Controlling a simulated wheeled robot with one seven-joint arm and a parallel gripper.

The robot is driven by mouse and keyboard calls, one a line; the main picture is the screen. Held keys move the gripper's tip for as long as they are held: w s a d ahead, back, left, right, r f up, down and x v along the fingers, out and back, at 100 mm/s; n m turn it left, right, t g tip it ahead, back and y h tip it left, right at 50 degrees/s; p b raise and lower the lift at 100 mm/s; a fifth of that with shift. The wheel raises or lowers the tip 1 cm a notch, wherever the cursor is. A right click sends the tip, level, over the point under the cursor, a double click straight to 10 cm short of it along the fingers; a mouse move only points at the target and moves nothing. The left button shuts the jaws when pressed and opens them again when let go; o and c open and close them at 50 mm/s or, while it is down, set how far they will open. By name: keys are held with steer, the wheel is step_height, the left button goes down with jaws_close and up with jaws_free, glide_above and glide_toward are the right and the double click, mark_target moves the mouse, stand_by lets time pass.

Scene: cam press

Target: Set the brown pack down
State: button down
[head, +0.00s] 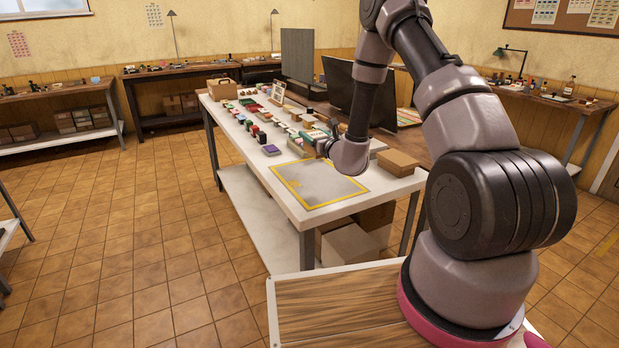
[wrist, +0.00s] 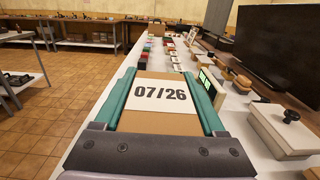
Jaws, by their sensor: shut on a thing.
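The brown pack (wrist: 160,122) fills the middle of the wrist view, with a white label reading 07/26 on its face. My gripper (wrist: 170,95) has teal fingers on both sides of the pack and is shut on it. In the head view my gripper (head: 322,143) is over the white table (head: 293,208), behind the yellow-outlined grey area (head: 318,185). The pack is too small and covered to make out clearly there. I cannot tell whether it touches the tabletop.
The yellow-outlined area is bare. Several small coloured packs (head: 250,118) stand in rows farther along the table. A brown box (head: 398,162) sits at the right edge. A dark screen (wrist: 275,45) and a white box with a black knob (wrist: 283,130) are at right.

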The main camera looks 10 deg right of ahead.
steer(key=f, duration=0.4)
steer(key=shift+w+a+f, duration=0.2)
steer(key=shift+a+f, duration=0.15)
steer(key=shift+d+f, duration=0.15)
steer(key=shift+f, duration=2.4)
steer(key=shift+f, duration=0.15)
jaws_free()
